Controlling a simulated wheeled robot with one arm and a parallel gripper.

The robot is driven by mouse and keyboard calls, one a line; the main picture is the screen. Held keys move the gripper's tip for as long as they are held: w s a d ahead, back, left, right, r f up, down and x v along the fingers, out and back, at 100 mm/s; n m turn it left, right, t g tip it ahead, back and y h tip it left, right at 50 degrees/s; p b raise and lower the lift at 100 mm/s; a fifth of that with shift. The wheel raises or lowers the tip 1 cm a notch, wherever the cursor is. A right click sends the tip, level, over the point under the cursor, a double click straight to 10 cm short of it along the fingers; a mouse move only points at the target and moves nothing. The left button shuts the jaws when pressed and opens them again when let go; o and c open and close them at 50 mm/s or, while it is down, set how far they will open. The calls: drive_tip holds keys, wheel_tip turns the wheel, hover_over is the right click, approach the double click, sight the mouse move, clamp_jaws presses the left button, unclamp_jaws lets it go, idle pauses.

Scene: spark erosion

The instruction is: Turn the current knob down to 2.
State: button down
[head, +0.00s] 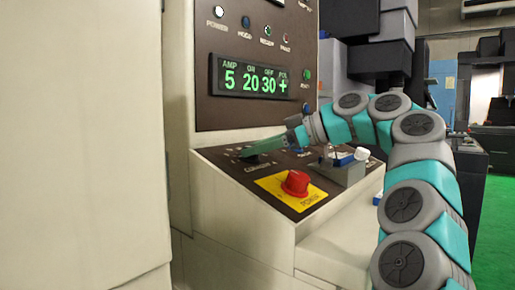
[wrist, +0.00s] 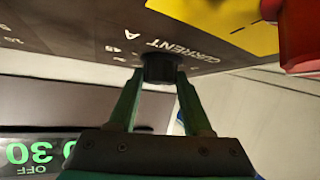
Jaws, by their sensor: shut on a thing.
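The current knob (wrist: 160,66) is a black knob on the dark sloping control panel (head: 315,196), beside the lettering "CURRENT A" in the wrist view. My gripper (wrist: 160,82) is shut on it, with one green finger on each side. In the head view my gripper (head: 260,150) reaches in from the right, low over the panel, and the knob there is mostly hidden in shadow and by the fingers. The display (head: 256,80) above reads AMP 5, ON 20, OFF 30 and POL +. The knob's pointer cannot be made out.
A red mushroom button (head: 296,183) on a yellow plate sits in front of the knob. A grey block with a white-and-blue part (head: 346,166) stands on the panel under my arm. A pale cabinet wall (head: 80,150) fills the left side.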

drive_tip(key=shift+c, duration=1.7)
unclamp_jaws()
drive_tip(key=shift+d, duration=0.1)
drive_tip(key=v, duration=0.5)
drive_tip(key=shift+d, duration=0.15)
drive_tip(key=shift+v, duration=1.15)
drive_tip(key=shift+s+r, duration=0.1)
drive_tip(key=shift+s, duration=0.05)
